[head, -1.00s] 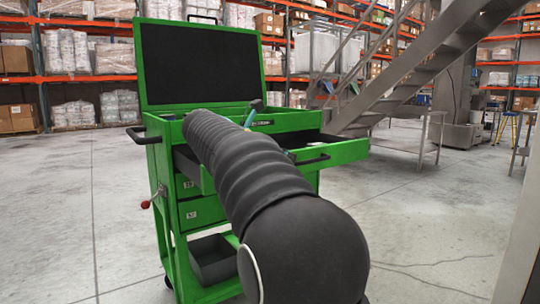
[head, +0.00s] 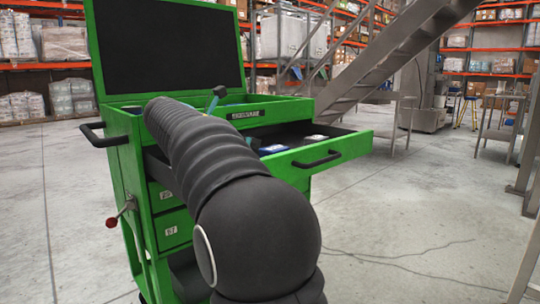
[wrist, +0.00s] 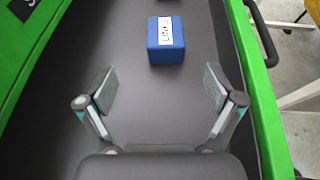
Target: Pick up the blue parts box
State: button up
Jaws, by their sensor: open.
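The blue parts box (wrist: 166,42) with a white lettered label sits on the dark floor of the open drawer in the wrist view, ahead of my fingertips and near the middle. My gripper (wrist: 158,92) is open and empty, its two fingers spread wide over the drawer, apart from the box. In the head view my arm covers part of the open drawer (head: 340,149) of the green tool cart. Small blue and white items show in that drawer in the head view, too small to tell apart.
The green cart (head: 112,160) has a raised lid (head: 165,45), a black side handle (head: 103,134) and closed lower drawers. The drawer's green walls flank my gripper. A metal staircase (head: 400,55) stands behind. Concrete floor (head: 390,215) at the right is clear.

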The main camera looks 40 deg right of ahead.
aim_at(268, 149)
jog(key=x, duration=0.7)
jog(key=shift+s+f+b, duration=0.1)
jog(key=shift+b, duration=0.3)
jog(key=shift+s+f+b+x, duration=0.1)
jog(key=shift+s+b+x, duration=0.1)
jog(key=shift+x, duration=0.65)
jog(key=shift+s+f+b+x, duration=0.1)
jog(key=shift+b+x, duration=0.1)
jog(key=shift+x, duration=0.7)
jog(key=shift+s+f+b+x, duration=0.1)
jog(key=shift+b+x, duration=0.1)
jog(key=shift+x, duration=0.65)
jog(key=shift+r, duration=0.1)
jog(key=shift+a, duration=0.1)
jog(key=c, duration=1.3)
jog(key=shift+c, duration=0.2)
